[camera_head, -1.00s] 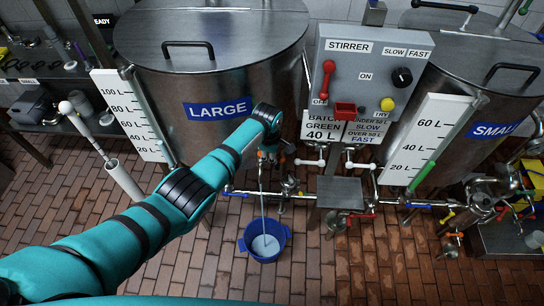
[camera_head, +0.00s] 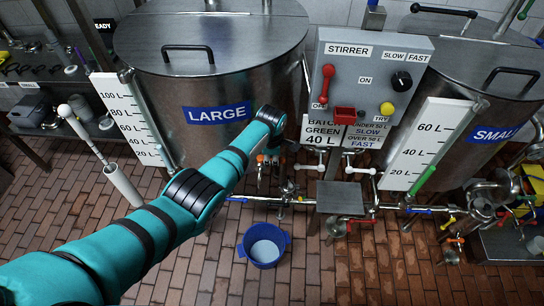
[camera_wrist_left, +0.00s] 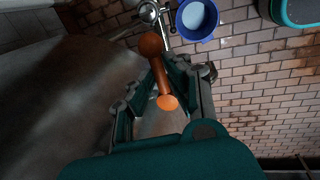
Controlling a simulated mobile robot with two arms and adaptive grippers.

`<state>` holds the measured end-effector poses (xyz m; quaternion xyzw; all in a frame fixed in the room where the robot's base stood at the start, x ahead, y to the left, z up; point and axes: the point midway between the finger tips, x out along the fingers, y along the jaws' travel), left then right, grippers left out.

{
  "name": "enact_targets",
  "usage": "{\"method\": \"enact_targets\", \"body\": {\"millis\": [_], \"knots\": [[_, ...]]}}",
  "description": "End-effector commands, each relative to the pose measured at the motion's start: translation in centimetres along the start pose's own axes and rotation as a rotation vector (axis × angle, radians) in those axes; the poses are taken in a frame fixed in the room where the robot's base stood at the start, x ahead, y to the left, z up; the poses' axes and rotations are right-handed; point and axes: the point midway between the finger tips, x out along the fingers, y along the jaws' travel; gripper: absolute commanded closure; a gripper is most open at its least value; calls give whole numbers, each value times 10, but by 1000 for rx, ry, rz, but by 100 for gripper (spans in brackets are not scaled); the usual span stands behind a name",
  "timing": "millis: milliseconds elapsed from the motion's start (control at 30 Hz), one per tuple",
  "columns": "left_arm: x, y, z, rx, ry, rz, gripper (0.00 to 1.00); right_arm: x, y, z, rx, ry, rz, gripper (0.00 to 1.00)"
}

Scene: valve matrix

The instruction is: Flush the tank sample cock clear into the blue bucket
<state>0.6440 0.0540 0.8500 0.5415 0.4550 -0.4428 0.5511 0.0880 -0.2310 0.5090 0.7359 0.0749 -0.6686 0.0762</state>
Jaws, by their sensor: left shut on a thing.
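The tank sample cock's orange lever (camera_wrist_left: 162,78) shows in the left wrist view between the fingers of my left gripper (camera_wrist_left: 168,72), which is shut on it. In the head view my left gripper (camera_head: 268,153) is at the lower front of the LARGE tank (camera_head: 180,112), and my wrist partly hides the cock. The blue bucket (camera_head: 245,243) stands on the floor below the cock and holds pale liquid (camera_head: 265,251). No stream shows falling into it. The bucket also shows in the left wrist view (camera_wrist_left: 182,30). My right gripper is out of view.
Pipework with small coloured valve handles (camera_head: 290,198) runs between the tanks, right of my gripper. The stirrer box (camera_head: 350,75) is above it. A white-handled tool in a tube (camera_head: 122,183) stands at left. Brick floor around the bucket is clear.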

Motion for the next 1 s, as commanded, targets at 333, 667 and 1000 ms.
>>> {"method": "enact_targets", "body": {"millis": [333, 667, 1000], "knots": [[0, 0, 0, -3, 0, 0, 64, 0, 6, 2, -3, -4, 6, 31], [-12, 1, 1, -1, -3, 3, 64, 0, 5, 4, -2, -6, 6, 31], [-69, 1, 1, -2, -4, 4, 64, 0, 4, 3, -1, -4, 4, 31]]}}
